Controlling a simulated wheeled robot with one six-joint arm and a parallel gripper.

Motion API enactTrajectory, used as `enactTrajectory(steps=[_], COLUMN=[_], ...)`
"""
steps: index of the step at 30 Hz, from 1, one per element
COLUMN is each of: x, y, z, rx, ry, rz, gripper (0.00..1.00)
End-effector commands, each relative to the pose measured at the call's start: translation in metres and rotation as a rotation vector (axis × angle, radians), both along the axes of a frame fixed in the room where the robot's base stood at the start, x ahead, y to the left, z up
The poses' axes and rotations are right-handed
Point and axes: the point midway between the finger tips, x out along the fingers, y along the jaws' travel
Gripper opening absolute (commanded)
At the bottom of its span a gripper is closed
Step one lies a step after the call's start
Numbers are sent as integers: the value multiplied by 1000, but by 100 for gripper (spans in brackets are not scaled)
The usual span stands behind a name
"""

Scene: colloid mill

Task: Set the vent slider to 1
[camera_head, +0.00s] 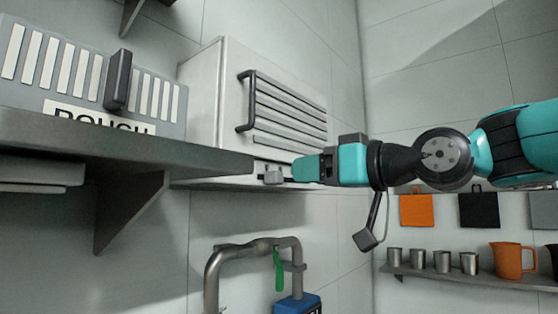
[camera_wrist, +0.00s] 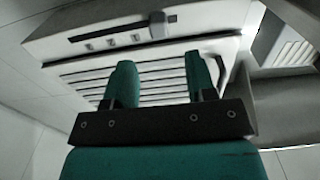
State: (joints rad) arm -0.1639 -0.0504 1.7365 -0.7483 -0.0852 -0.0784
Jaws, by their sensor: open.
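The vent is a pale wall box (camera_head: 205,95) with a dark louvred front. On its lower edge is a slider, a small grey knob (camera_head: 273,175) in a dark horizontal slot. The wrist view shows the knob (camera_wrist: 157,25) near the right end of the slot (camera_wrist: 100,34), with several small square marks beside it too blurred to read. My gripper (camera_head: 297,168) is at the box's lower edge, just right of the knob. In the wrist view its two green fingers (camera_wrist: 160,68) are apart with nothing between them; the knob lies beyond the fingertips. Contact is not visible.
A grey shelf (camera_head: 120,145) with a bracket stands left of the box, under a grey panel (camera_head: 150,90) with a dark lever. Below are a bent pipe (camera_head: 235,250) with a green handle (camera_head: 279,268). Cups and an orange jug (camera_head: 512,262) stand on the right shelf.

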Motion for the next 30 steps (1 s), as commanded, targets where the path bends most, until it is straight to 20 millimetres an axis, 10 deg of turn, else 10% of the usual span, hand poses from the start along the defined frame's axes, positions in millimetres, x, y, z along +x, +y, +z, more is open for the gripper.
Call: enactTrajectory(steps=[9,23,30], x=[37,46,46], y=[48,59,59], z=[3,0,0], rx=[-1,-1,-1], ry=[2,1,1], rz=[2,-1,-1], gripper=[51,51,0])
